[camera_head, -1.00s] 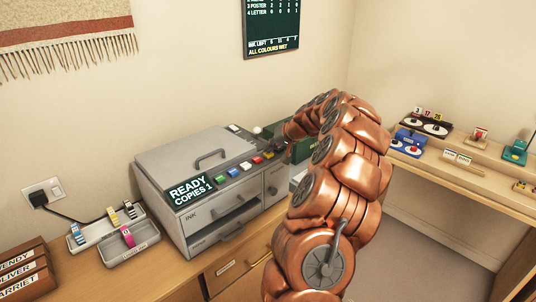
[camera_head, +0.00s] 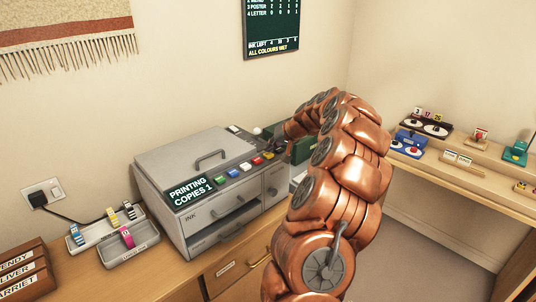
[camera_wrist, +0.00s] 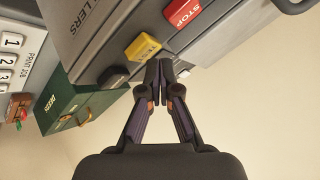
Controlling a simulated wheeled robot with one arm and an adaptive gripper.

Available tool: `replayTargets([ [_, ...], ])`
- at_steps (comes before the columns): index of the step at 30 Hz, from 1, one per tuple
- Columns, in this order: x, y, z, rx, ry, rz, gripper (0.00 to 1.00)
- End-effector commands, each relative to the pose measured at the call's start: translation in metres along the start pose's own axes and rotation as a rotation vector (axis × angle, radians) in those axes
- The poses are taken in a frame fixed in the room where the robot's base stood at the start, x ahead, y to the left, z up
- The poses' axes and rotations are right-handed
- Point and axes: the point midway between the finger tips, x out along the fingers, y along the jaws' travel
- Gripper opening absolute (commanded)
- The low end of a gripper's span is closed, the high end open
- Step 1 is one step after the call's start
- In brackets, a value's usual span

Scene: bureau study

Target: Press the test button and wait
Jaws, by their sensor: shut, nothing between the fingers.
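The grey printer (camera_head: 165,160) stands on the wooden cabinet, and its display (camera_head: 190,191) reads PRINTING COPIES 1. The yellow TEST button (camera_wrist: 143,47) is in the wrist view, between the red STOP button (camera_wrist: 182,13) and a black button (camera_wrist: 113,76). The yellow button also shows in the head view (camera_head: 268,155). My gripper (camera_wrist: 160,68) is shut and empty, its tips right beside the lower edge of the TEST button. I cannot tell whether they touch it. In the head view my arm hides the fingertips.
A green box (camera_wrist: 75,112) stands beside the printer. A grey tray with coloured tags (camera_head: 130,252) and brown name boxes (camera_head: 25,272) are at the left. A shelf desk (camera_head: 465,180) with small devices is at the right. A dark board (camera_head: 271,25) hangs on the wall.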

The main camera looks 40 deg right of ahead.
Motion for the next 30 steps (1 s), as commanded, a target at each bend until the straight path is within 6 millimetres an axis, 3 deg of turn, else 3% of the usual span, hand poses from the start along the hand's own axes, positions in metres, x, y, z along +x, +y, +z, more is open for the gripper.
replayTargets([
  [16,-0.006,-0.005,-0.004,-0.001,-0.001,-0.001,0.0],
  [30,-0.032,-0.023,-0.023,0.0,0.002,0.0,0.0],
])
